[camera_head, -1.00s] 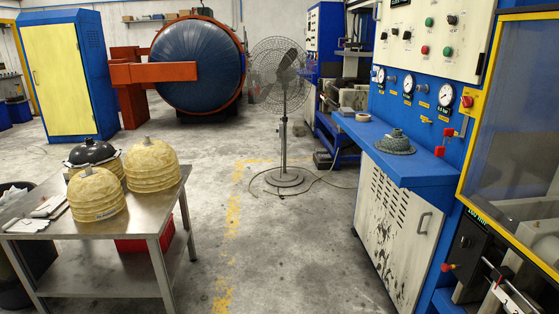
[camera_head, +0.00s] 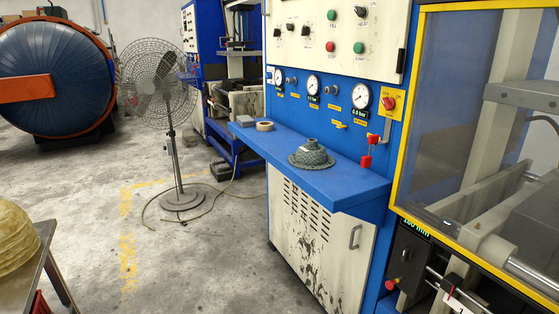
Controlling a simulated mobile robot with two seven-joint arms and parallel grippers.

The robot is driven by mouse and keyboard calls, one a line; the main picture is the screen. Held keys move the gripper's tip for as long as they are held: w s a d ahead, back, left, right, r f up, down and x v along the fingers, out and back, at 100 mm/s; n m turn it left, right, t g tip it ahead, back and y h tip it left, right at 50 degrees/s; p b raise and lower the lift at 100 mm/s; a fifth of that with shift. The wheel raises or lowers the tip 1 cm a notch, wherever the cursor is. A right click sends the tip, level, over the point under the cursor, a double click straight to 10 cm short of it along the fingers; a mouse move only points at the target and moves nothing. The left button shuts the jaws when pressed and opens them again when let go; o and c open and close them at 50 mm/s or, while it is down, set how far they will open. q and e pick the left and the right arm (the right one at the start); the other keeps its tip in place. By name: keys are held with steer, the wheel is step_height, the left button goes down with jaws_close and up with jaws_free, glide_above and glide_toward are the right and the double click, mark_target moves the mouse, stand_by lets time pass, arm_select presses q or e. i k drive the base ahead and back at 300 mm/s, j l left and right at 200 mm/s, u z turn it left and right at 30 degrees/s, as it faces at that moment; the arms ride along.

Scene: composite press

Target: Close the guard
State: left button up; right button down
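The guard (camera_head: 408,110) is a yellow-framed clear panel on the front of the blue press at the right of the head view. Its left post and lower rail show, and its right part runs out of the picture. Through the panel I see grey press parts (camera_head: 487,215). I cannot tell whether the guard is fully open or shut. Neither of my grippers is in view.
The blue control bench (camera_head: 340,185) holds a green-grey round part (camera_head: 311,155) and a tape roll (camera_head: 265,126). A pedestal fan (camera_head: 172,140) stands left of it. A steel table (camera_head: 45,262) is at lower left.

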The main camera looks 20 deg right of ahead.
mark_target(529, 291)
steer(key=i+j+z, duration=0.2)
steer(key=i+z, duration=0.15)
steer(key=i+j+z, duration=0.65)
steer(key=i+j, duration=0.2)
